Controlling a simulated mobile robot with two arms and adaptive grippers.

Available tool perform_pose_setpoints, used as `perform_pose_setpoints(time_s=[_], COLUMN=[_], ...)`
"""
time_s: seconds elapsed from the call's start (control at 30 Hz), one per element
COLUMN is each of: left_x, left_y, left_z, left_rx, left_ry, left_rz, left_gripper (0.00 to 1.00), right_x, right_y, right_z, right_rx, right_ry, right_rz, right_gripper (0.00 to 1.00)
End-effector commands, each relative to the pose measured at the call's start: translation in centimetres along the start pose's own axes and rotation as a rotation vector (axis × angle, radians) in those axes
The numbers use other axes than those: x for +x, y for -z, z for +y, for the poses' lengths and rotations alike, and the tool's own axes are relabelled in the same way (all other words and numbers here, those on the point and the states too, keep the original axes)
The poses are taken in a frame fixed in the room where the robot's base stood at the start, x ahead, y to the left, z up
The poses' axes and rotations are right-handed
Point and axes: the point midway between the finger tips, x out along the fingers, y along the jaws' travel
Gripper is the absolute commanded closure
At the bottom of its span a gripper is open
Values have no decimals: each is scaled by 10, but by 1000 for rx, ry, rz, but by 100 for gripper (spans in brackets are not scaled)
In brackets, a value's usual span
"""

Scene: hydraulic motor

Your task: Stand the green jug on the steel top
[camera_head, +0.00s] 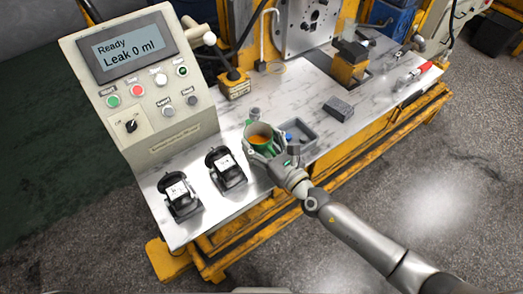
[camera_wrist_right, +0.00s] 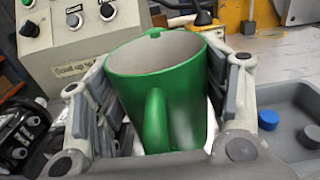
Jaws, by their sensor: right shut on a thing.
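The green jug (camera_head: 270,148) is between the fingers of my right gripper (camera_head: 264,150), at the near edge of the steel top (camera_head: 300,92). In the right wrist view the jug (camera_wrist_right: 158,82) has its open mouth up, its handle toward the camera and a finger pressed on each side. Its inside looks orange in the head view and pale grey in the wrist view. My right gripper is shut on it. The jug's base is hidden, so I cannot tell whether it touches the steel top. My left gripper is not in view.
A grey tray (camera_head: 302,129) with a blue cap (camera_wrist_right: 268,120) is right beside the jug. Two black devices (camera_head: 228,172) (camera_head: 181,200) stand to its left, before the control panel (camera_head: 139,85). A dark grey block (camera_head: 339,108) lies farther right, with bare top around it.

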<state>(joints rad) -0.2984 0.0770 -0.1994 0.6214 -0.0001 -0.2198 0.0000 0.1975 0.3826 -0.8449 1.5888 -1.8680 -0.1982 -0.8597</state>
Motion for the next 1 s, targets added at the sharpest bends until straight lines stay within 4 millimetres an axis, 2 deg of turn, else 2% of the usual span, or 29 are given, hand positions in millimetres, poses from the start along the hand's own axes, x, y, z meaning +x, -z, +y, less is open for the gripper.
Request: perform_pose_setpoints(time_s=[0.03, 0.2, 0.63, 0.67, 0.8, 1.0], left_x=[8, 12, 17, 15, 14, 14], left_y=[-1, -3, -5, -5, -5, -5], left_z=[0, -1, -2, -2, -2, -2], left_rx=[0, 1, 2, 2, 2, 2], left_ry=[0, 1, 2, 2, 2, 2], left_rz=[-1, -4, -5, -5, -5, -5], left_gripper=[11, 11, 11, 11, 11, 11], right_x=[0, 0, 0, -1, -1, -1], right_y=[12, 30, 36, 35, 35, 35], right_z=[-2, -2, -2, -1, -1, -1], right_rx=[-5, -4, -2, -2, -2, -2], right_ry=[0, 1, 2, 1, 1, 1], right_rz=[2, 0, -1, 2, 2, 3], right_gripper=[69, 69, 69, 29, 11, 11])
